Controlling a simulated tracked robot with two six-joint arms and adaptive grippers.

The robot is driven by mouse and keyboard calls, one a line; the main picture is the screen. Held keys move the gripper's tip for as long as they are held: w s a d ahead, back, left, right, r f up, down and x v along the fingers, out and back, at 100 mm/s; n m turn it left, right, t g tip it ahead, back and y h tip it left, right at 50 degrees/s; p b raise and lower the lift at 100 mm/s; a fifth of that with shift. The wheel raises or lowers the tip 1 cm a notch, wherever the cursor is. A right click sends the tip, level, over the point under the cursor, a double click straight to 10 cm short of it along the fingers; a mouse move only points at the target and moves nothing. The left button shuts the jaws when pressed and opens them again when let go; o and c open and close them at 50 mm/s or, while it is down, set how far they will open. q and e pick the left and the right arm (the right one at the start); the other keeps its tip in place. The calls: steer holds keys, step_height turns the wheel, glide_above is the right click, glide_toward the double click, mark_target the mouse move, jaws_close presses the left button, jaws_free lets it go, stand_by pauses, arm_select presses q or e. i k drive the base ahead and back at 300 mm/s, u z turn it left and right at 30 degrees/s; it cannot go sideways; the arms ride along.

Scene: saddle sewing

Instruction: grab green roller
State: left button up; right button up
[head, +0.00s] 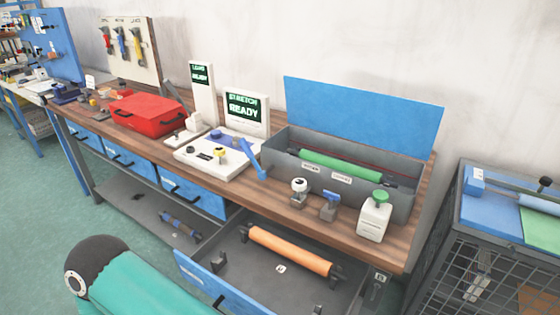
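The green roller (341,166) lies lengthwise inside a long grey box (405,204) on the right part of the wooden workbench. The box's blue lid (362,115) stands open behind it. The box's front wall, with two white labels, hides the roller's lower side. Neither of my grippers is in view, and nothing touches the roller.
A white bottle with a green top (375,217) and two small grey stands are in front of the box. An open drawer (235,283) below holds an orange roller (290,250). White display devices (247,112) and a red case (147,114) stand to the left.

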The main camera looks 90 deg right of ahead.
mark_target(371, 176)
steer(key=z, duration=0.55)
steer(key=k, duration=1.15)
steer(key=z, duration=1.15)
steer(key=k, duration=0.95)
steer(key=z, duration=0.1)
steer(key=i, duration=0.95)
steer(key=u, duration=0.1)
